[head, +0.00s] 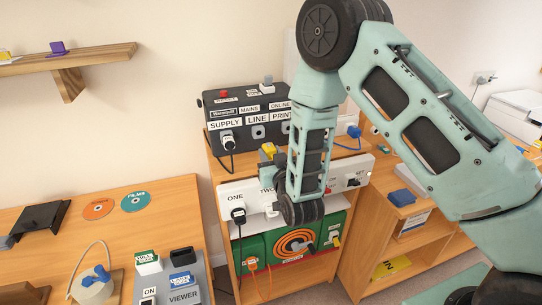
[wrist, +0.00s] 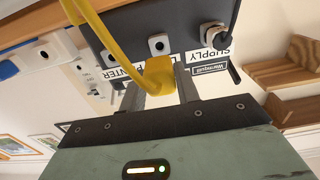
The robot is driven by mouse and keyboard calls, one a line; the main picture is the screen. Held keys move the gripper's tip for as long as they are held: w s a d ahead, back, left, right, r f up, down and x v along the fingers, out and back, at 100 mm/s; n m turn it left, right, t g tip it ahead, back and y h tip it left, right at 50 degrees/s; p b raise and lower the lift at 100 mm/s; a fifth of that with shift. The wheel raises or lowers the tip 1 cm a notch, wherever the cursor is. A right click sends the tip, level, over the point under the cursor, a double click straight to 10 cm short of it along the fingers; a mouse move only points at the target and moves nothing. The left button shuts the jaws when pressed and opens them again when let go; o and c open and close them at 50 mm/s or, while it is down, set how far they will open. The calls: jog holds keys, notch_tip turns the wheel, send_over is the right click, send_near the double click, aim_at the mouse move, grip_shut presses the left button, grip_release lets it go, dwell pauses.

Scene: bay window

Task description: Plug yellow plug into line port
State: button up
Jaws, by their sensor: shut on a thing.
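The yellow plug (head: 268,149) is held in my gripper (head: 266,158), just below the dark box's front. In the wrist view the plug (wrist: 158,76) sits between the two fingers of my gripper (wrist: 158,88), and its yellow cable loops up and left. The line port (head: 258,131) is a pale socket under the LINE label. In the wrist view the line port (wrist: 158,44) appears straight beyond the plug, with a visible gap between them. The plug partly covers the labels there.
The dark box (head: 218,101) stands on a wooden shelf unit. A plug (head: 227,141) fills its SUPPLY port; the port under PRINTER looks empty. A white power strip (head: 226,195) with a black plug (head: 238,215) lies below. A desk (head: 170,210) stands left.

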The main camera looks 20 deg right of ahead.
aim_at(265, 144)
jog(key=shift+w+b, duration=0.5)
jog(key=shift+w, duration=2.4)
jog(key=shift+b, duration=0.95)
jog(key=shift+w+b, duration=0.35)
jog(key=shift+w, duration=0.95)
jog(key=o, duration=1.2)
jog(key=s+b, duration=0.2)
jog(key=s, duration=1.5)
jog(key=shift+s, duration=0.2)
